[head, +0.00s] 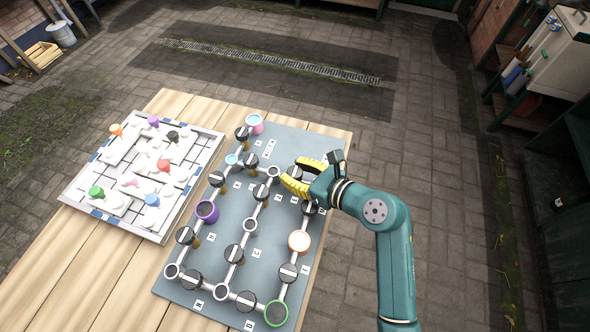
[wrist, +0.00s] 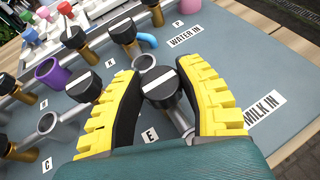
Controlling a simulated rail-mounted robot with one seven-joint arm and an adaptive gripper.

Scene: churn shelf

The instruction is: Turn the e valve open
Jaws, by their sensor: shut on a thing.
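The e valve is a round black knob with a white bar across its top, and it sits between my yellow fingers in the wrist view (wrist: 161,88). A white label E (wrist: 150,135) lies on the grey board just below it. My gripper (wrist: 160,92) is shut on the knob, one finger on each side. In the head view my gripper (head: 291,171) is at the right side of the grey board (head: 222,281), partly hiding the knob.
Several other black knobs stand on the board's pipes. A purple cup (head: 207,212), an orange-rimmed cup (head: 299,241) and a green ring (head: 276,313) are near. A white tray (head: 70,197) with coloured pieces lies left on the wooden table (head: 92,283). Paved floor is free beyond.

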